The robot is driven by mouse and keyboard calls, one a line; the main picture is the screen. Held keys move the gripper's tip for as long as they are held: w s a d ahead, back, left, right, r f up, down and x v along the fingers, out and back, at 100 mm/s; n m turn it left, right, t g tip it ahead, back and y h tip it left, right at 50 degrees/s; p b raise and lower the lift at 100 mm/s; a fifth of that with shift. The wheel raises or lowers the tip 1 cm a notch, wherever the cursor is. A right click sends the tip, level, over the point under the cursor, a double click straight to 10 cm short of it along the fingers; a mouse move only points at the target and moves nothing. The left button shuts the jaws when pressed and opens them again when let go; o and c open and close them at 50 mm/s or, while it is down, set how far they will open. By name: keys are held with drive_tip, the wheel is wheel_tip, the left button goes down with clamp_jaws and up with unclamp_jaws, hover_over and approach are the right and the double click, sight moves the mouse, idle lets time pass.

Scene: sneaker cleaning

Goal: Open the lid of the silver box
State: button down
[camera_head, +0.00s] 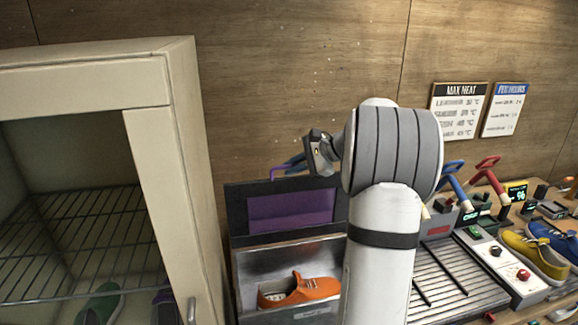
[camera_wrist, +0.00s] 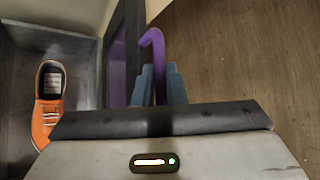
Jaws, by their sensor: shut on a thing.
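The silver box (camera_head: 256,268) stands right of the cream cabinet, and its inside is in view. Its lid (camera_head: 238,208), a dark frame with a purple panel, stands raised at the back. An orange shoe (camera_head: 302,291) sits inside the box; it also shows in the wrist view (camera_wrist: 47,112). My gripper (camera_wrist: 158,85) is shut on a purple hooked handle (camera_wrist: 154,40), beside the lid's dark edge (camera_wrist: 123,40). Whether the handle joins the lid is hidden. In the head view, my gripper (camera_head: 291,164) is just above the lid's top edge, partly behind my wrist.
A cream cabinet (camera_head: 180,170) with wire shelves (camera_head: 70,235) and shoes stands close on the left. At right are a ribbed tray (camera_head: 445,283), a control panel, brushes, and yellow (camera_head: 535,255) and blue shoes. A wooden wall (camera_head: 290,70) is behind.

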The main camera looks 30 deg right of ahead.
drive_tip(key=shift+d+f, duration=0.1)
drive_tip(key=c, duration=1.7)
unclamp_jaws()
drive_tip(key=shift+d, duration=0.1)
drive_tip(key=shift+o, duration=1)
drive_tip(key=shift+s, duration=0.15)
drive_tip(key=b+v, duration=0.2)
drive_tip(key=v, duration=0.6)
